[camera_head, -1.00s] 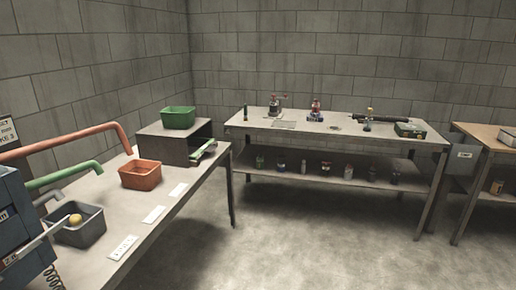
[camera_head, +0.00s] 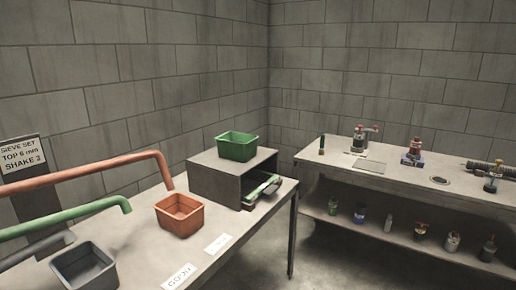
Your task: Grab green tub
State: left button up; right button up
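The green tub (camera_head: 238,147) stands upright on top of a grey open-fronted box (camera_head: 217,185) on the left table. It looks empty from here, though only part of its inside shows. Neither of my grippers shows in the head view.
A green-edged item (camera_head: 262,190) lies in the box opening. A second table (camera_head: 400,180) at right holds several small items.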

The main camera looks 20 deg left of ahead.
aim_at(240, 147)
jog(key=i+u, duration=0.15)
jog(key=i, duration=0.4)
jog(key=i+l+u, duration=0.1)
jog(key=i, duration=0.45)
